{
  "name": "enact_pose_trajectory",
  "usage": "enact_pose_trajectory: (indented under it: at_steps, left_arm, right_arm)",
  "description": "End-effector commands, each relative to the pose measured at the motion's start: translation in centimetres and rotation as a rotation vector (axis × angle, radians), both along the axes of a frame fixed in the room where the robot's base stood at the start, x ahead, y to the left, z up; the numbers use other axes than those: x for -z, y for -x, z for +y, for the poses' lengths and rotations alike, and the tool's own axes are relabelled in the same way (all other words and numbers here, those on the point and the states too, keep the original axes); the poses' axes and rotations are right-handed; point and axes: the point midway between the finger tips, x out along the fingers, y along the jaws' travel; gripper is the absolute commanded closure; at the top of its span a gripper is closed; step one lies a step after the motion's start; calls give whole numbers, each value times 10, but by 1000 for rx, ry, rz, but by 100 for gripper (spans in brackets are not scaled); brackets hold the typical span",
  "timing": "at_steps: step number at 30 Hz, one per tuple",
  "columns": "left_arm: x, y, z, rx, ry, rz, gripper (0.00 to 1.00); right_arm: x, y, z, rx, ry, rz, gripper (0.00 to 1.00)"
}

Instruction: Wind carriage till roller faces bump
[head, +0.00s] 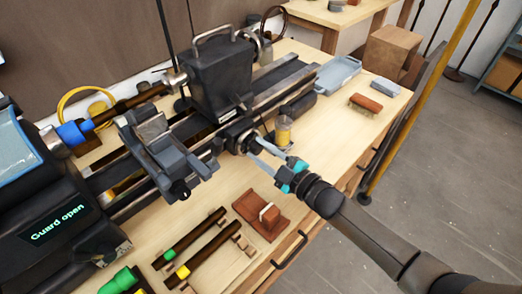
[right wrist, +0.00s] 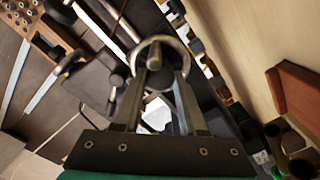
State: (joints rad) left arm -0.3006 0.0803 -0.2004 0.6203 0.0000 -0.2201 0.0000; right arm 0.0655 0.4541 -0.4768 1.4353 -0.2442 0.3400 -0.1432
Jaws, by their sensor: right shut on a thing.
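The lathe carriage (head: 168,152) sits on the bed, in front of the brown rod (head: 138,98) held between the blue-ended spindle (head: 72,133) and the tailstock (head: 218,75). A dark handwheel (head: 240,138) stands at the front of the bed, right of the carriage. My right gripper (head: 257,146) reaches it from the lower right and is shut on its handle. In the right wrist view the fingers (right wrist: 154,62) close on a metal part within a round ring (right wrist: 182,50). The roller and the bump are too small to tell. My left gripper is out of view.
A screen (head: 58,226) on the dark headstock reads "Guard open". Dark rods (head: 190,240) and a reddish-brown block (head: 262,216) lie on the bench in front. A yellow jar (head: 283,130) stands close behind my right gripper. A blue tray (head: 338,75) and brush (head: 365,104) lie farther right.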

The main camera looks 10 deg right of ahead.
Motion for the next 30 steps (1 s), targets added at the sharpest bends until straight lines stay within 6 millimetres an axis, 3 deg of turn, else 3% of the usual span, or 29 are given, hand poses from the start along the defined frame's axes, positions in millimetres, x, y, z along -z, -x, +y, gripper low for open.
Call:
enact_pose_trajectory:
  at_steps: [30]
  left_arm:
    - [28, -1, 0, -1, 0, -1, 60]
  right_arm:
    - [5, 1, 1, 0, 784, -520, 100]
